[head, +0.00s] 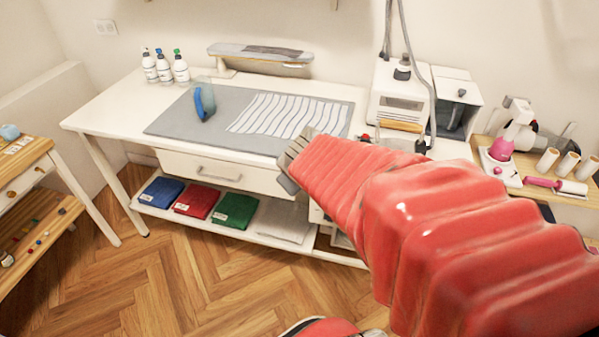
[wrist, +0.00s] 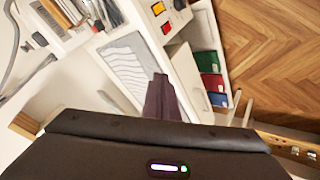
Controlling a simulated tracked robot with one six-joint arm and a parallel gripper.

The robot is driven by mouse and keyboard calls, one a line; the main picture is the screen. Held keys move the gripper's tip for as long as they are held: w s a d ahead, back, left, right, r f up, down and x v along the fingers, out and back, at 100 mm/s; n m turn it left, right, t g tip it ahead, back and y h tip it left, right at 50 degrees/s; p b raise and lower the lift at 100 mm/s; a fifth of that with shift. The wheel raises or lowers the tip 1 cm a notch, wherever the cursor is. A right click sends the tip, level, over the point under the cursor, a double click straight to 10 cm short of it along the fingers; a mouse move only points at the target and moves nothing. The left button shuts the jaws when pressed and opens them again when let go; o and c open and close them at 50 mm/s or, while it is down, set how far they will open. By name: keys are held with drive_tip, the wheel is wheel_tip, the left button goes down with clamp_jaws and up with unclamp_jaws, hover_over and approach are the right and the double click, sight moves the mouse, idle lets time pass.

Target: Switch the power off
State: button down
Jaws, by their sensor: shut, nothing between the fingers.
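My gripper (head: 290,165) is shut and empty, in front of the white worktable's front edge in the head view. Its dark fingers also show in the wrist view (wrist: 160,98). Near the table's front edge the wrist view shows a small yellow patch (wrist: 157,8) and a red one (wrist: 167,29), perhaps switches or buttons. They are too small to tell whether on or off. In the head view a small red part (head: 365,137) shows by the white machine (head: 402,98); my red arm hides much of the table front there.
The white worktable (head: 110,115) carries a grey mat (head: 180,125) with striped cloth (head: 290,113), a blue-handled iron (head: 204,101) and bottles (head: 165,67). Folded cloths (head: 196,201) lie on its low shelf. A wooden side table (head: 25,160) stands left. The floor in front is clear.

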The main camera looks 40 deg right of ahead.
drive_tip(key=s+d+f+n+y, duration=0.1)
drive_tip(key=d+f+n+y, duration=0.1)
drive_tip(key=f, duration=0.5)
drive_tip(key=s+d+f+n+y, duration=0.1)
drive_tip(key=d+f+n, duration=0.2)
drive_tip(key=d+f, duration=0.2)
wheel_tip(320, 180, down, 3)
drive_tip(key=shift+f+t+y, duration=0.1)
drive_tip(key=shift+t+y, duration=0.3)
drive_tip(key=shift+w, duration=0.15)
drive_tip(key=w+d+f, duration=0.4)
drive_tip(key=w+f, duration=0.3)
drive_tip(key=w, duration=0.1)
drive_tip(key=shift+w+d+f, duration=0.15)
drive_tip(key=shift+w+d, duration=0.05)
drive_tip(key=shift+d, duration=0.15)
drive_tip(key=shift+w+d, duration=0.15)
drive_tip(key=shift+r, duration=0.25)
idle(0.4)
drive_tip(key=shift+r, duration=0.65)
